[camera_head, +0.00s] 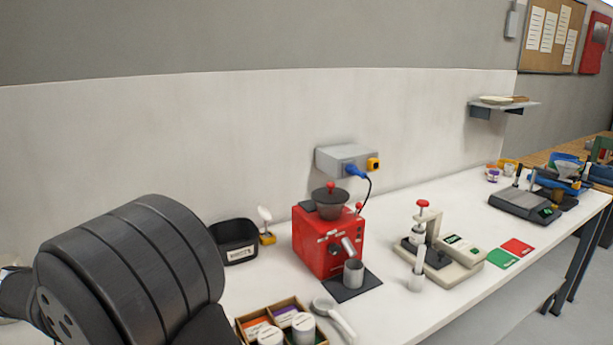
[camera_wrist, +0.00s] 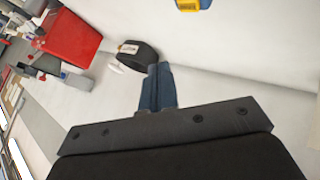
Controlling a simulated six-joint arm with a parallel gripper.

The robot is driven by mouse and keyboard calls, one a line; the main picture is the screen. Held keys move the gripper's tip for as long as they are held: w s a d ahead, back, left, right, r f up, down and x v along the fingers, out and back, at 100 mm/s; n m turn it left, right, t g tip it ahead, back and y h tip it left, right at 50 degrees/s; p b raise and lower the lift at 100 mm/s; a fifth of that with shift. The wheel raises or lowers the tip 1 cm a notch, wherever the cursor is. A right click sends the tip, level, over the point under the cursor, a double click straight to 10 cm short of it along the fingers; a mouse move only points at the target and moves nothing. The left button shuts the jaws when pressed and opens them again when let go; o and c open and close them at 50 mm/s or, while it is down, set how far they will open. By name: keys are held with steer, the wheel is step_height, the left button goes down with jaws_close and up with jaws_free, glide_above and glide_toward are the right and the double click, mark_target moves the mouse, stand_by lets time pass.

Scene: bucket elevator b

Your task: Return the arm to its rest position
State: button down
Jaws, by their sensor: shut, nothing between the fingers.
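My gripper (camera_wrist: 157,88) shows in the wrist view with its two dark blue fingers pressed together and nothing between them. It hangs over the white bench, with the black bin (camera_wrist: 139,53) just beyond the fingertips in that picture. I cannot tell how high it is above the bench. In the head view my dark arm fills the lower left, and the gripper itself does not show there.
The white bench (camera_head: 405,318) carries a black bin (camera_head: 236,241), a red grinder (camera_head: 316,243), a cup (camera_head: 353,272), a divided wooden box (camera_head: 250,321), a white scoop (camera_head: 334,315) and a beige press (camera_head: 458,270). A grey socket box (camera_head: 342,158) sits on the wall behind.

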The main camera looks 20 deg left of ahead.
step_height(320, 180, up, 3)
steer(key=shift+f, duration=0.15)
